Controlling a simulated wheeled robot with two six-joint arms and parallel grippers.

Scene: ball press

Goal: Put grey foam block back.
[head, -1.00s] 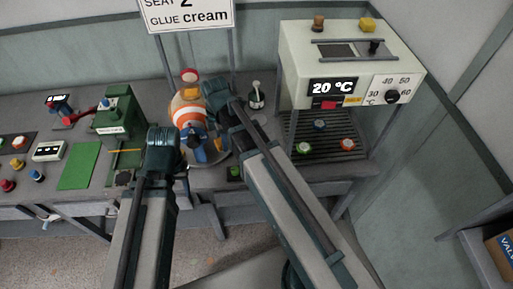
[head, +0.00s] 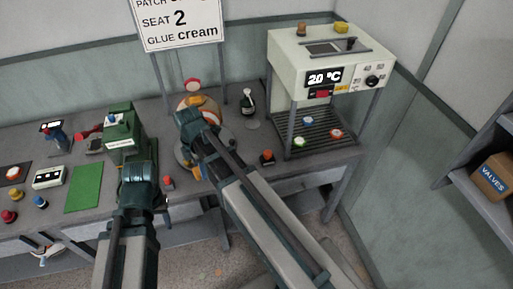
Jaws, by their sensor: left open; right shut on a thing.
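I cannot make out the grey foam block in the head view. My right gripper (head: 188,128) is in front of an orange and white ball (head: 210,104) on a round stand. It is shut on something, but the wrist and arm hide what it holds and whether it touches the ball. My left gripper (head: 150,197) is open, low at the bench's front edge, left of the ball stand. Its fingers are mostly hidden by its wrist.
A green machine (head: 123,130) stands left of the ball. A green mat (head: 84,188) lies bare on the bench. A white oven (head: 325,65) reading 20 °C stands right, with several coloured knobs on its rack. A bottle (head: 248,102) stands between ball and oven.

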